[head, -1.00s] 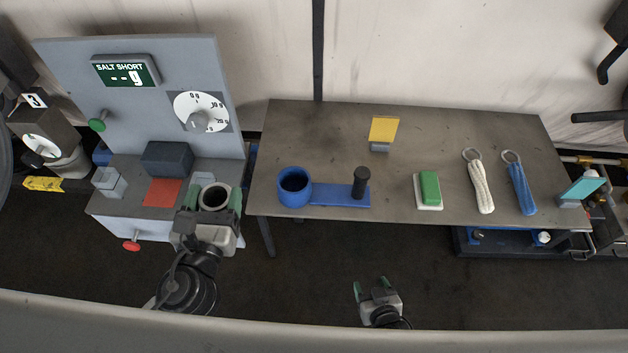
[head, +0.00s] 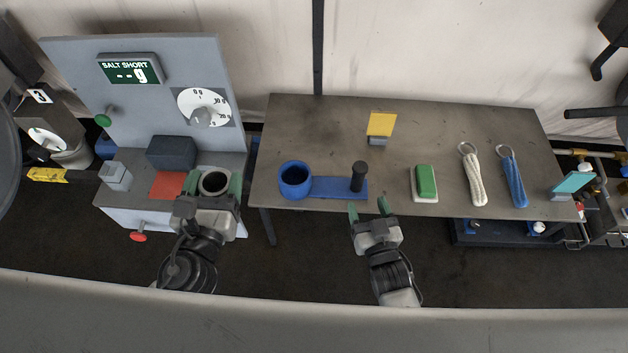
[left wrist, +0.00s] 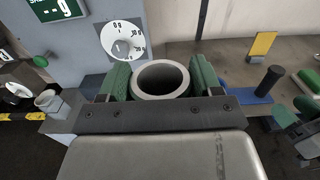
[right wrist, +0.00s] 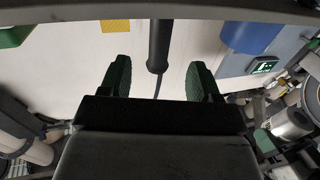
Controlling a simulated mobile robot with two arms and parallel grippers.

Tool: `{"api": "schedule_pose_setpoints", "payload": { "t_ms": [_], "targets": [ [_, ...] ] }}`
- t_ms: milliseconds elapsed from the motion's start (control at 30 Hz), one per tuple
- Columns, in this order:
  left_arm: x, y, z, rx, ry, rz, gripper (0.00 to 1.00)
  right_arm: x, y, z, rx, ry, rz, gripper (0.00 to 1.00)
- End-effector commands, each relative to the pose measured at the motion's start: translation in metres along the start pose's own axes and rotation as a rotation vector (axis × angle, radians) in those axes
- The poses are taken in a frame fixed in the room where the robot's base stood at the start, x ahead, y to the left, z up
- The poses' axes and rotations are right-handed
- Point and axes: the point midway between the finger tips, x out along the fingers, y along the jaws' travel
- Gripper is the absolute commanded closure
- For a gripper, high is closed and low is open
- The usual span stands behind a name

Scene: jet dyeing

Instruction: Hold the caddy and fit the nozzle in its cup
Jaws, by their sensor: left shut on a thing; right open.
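The blue caddy lies on the table with a round open cup (head: 295,180) at its left end, a flat blue base (head: 328,187) and an upright black handle (head: 358,176) at its right end. My left gripper (head: 214,184) is shut on a grey hollow cylinder, seemingly the nozzle (left wrist: 160,97), left of the table and apart from the cup. Its opening faces up. My right gripper (head: 368,206) is open and empty at the table's front edge, close to the handle. In the right wrist view, the handle (right wrist: 159,45) shows beyond and between the spread fingertips (right wrist: 158,78).
A green-topped block (head: 426,182), a white cord loop (head: 475,180) and a blue cord loop (head: 515,180) lie right of the caddy. A yellow card (head: 381,124) stands behind it. A grey dial panel (head: 150,100) stands behind my left gripper. Bare table (head: 320,130) lies behind the caddy.

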Motion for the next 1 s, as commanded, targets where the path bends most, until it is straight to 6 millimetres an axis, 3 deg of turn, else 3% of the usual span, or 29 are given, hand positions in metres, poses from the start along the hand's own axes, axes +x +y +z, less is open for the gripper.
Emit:
{"api": "schedule_pose_setpoints", "payload": {
  "t_ms": [600, 1000],
  "targets": [
    [0.0, 0.0, -0.037, 0.0, -0.003, 0.0, 0.73, 0.086, 0.0, 0.003, -0.001, 0.001, 0.0, 0.37],
    [0.0, 0.0, -0.042, 0.0, -0.003, 0.0, 0.73, 0.101, 0.0, 0.0, 0.0, -0.001, 0.0, 0.37]
  ]
}}
